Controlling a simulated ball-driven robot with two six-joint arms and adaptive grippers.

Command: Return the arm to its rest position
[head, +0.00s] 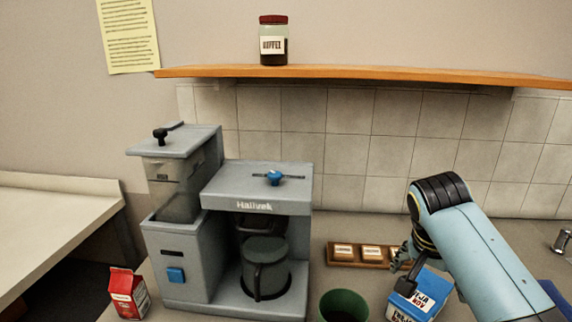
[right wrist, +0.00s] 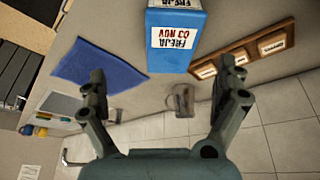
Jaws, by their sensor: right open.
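My right arm (head: 485,250) comes in from the right, and my right gripper (head: 404,272) is at the upper left of a blue-and-white carton (head: 428,291) on the counter. In the right wrist view the gripper (right wrist: 160,70) is open and nothing is between its fingers. The carton (right wrist: 178,50), labelled "FREJA 03 NOV", stands just beyond the fingertips. I cannot tell whether a finger touches it. My left gripper is not in view.
A grey coffee machine (head: 258,200) with a jug stands left of a wooden tray (head: 345,264). A green cup (head: 343,306) and a red carton (head: 129,294) are in front. A coffee jar (head: 273,42) sits on the shelf (head: 370,75). A blue cloth (right wrist: 98,68) lies beside the carton.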

